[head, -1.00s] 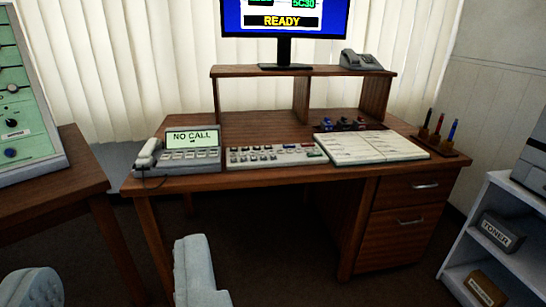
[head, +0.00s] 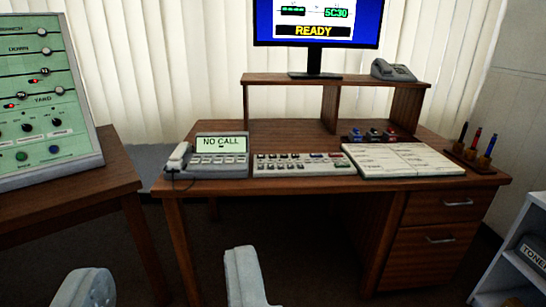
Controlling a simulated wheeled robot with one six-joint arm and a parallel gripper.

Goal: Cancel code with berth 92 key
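A flat key panel (head: 305,170) with rows of small grey, dark, blue and red keys lies on the wooden desk (head: 340,184). Its key labels are too small to read, so I cannot tell which key is for berth 92 or for cancel. A monitor (head: 318,20) on the desk's shelf shows "READY", a green "5C30" and another green box too small to read; its top is cut off.
A phone unit (head: 221,158) reading "NO CALL" stands left of the key panel. A sloped green switch panel (head: 40,115) stands on a left table. A shelf unit is at lower right.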

